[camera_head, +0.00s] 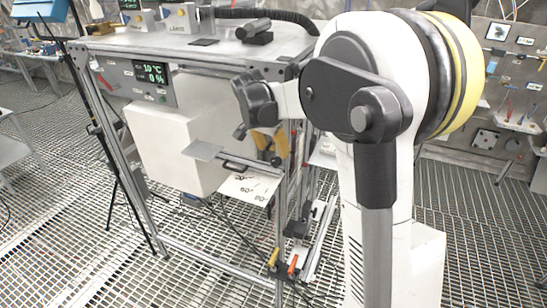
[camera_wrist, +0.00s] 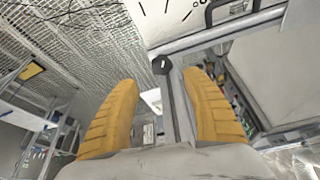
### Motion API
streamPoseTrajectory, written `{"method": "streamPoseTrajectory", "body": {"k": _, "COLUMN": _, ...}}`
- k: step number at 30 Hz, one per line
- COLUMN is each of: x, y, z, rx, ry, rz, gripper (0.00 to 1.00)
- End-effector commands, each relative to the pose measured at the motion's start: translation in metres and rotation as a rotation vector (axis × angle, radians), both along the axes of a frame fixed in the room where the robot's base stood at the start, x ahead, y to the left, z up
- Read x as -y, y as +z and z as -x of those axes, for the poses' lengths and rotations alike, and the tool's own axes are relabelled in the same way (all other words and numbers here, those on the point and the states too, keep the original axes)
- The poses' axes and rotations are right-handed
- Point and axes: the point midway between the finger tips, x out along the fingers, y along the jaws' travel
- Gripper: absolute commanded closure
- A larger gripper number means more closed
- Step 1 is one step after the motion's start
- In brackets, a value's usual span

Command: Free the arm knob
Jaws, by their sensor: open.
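In the wrist view a small dark knob (camera_wrist: 161,65) sits on a grey metal bar, the arm (camera_wrist: 182,105). The knob shows between and slightly beyond the tips of my gripper (camera_wrist: 163,80). The two yellow ribbed fingers stand apart, one on each side of the knob, with no clear contact. In the head view my gripper (camera_head: 271,142) points down above the right end of the arm (camera_head: 248,167). A white angle plate (camera_head: 246,188) with printed degree marks lies below the arm. The knob is hard to make out there, and the depth of the gap is unclear.
A white box (camera_head: 178,140) with a display panel (camera_head: 150,78) hangs in a metal-framed bench (camera_head: 130,43) left of my gripper. Frame posts stand close around it. Orange-handled clamps (camera_head: 292,264) sit low on the frame. Open grating floor (camera_head: 80,250) lies at the left.

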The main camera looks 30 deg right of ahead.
Motion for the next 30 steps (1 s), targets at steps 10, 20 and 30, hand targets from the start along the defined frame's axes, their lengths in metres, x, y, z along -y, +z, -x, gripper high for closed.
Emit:
{"method": "streamPoseTrajectory", "body": {"k": 10, "x": 0.018, "y": -0.049, "z": -0.01, "rx": 0.0, "ry": 0.001, "rz": 0.0, "gripper": 0.44}}
{"method": "streamPoseTrajectory", "body": {"k": 20, "x": 0.02, "y": -0.055, "z": -0.011, "rx": 0.0, "ry": 0.002, "rz": -0.001, "gripper": 0.44}}
{"method": "streamPoseTrajectory", "body": {"k": 30, "x": 0.02, "y": -0.055, "z": -0.011, "rx": -0.001, "ry": 0.003, "rz": -0.001, "gripper": 0.97}}
